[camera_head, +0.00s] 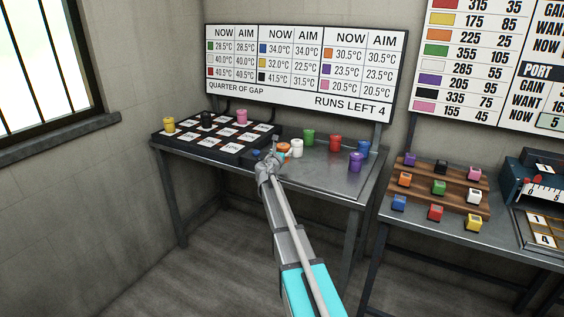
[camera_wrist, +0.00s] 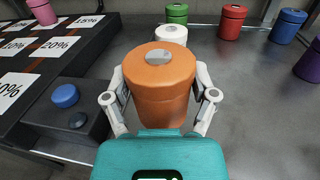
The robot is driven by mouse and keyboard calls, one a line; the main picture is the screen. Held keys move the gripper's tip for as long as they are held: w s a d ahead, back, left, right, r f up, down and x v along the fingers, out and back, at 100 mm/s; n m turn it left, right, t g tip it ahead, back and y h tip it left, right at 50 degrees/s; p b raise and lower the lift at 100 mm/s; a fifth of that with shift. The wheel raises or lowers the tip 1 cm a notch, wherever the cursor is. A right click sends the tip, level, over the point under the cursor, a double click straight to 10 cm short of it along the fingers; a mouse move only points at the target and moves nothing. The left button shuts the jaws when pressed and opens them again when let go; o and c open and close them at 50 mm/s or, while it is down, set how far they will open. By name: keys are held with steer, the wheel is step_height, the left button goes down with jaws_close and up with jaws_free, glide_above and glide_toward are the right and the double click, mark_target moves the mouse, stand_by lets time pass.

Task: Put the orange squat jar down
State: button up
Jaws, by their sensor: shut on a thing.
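The orange squat jar (camera_wrist: 160,88) is upright between the two fingers of my gripper (camera_wrist: 160,104), which are shut on its sides. It has a grey disc on its lid. In the head view the jar (camera_head: 283,148) is mostly hidden behind my gripper (camera_head: 270,163), over the left-middle of the metal table (camera_head: 320,176). I cannot tell whether the jar's base touches the table, since my gripper hides it.
A white jar (camera_wrist: 171,36) stands just behind the orange one. Green (camera_wrist: 177,13), red (camera_wrist: 232,22), blue (camera_wrist: 288,26) and purple (camera_wrist: 312,62) jars stand further back and right. A dark box with a blue button (camera_wrist: 65,96) is at left, beside the black percentage board (camera_head: 200,146). The table right of the jar is clear.

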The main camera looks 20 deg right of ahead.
steer(key=shift+w+d+f+b, duration=0.2)
steer(key=shift+w+f+b, duration=0.2)
steer(key=shift+f+b, duration=1.6)
steer(key=shift+f, duration=0.1)
steer(key=o, duration=1.1)
steer(key=shift+r, duration=0.2)
steer(key=v, duration=1.2)
